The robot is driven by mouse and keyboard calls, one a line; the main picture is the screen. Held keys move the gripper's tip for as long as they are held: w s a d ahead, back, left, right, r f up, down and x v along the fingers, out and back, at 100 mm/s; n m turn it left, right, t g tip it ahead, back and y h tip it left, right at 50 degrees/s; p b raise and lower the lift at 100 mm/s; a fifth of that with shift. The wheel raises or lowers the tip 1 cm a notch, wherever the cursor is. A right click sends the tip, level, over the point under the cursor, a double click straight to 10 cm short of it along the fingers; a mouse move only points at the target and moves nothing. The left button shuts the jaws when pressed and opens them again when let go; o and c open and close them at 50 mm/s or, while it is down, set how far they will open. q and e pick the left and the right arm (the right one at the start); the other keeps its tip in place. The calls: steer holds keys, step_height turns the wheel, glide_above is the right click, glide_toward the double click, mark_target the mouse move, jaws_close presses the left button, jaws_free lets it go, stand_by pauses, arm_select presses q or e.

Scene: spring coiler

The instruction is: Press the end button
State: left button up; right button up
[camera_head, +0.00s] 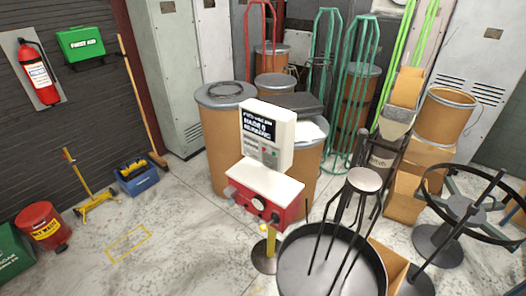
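A control unit stands on a yellow post in the middle of the view. Its white screen panel (278,117) carries a dark display with white text and a few small coloured buttons (265,150) below it. Under it is a red and white control box (268,190) with dark round knobs or buttons (258,204) on its red front and a grey one on its left side. The labels are too small to read, so I cannot tell which is the end button. Neither of my grippers is in view.
A dark round pan (290,270) with upright rods stands in front right of the unit. Brown drums (222,130) stand behind it. A black ringed reel stand (465,205) is at the right. The floor at the left front (170,230) is mostly clear.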

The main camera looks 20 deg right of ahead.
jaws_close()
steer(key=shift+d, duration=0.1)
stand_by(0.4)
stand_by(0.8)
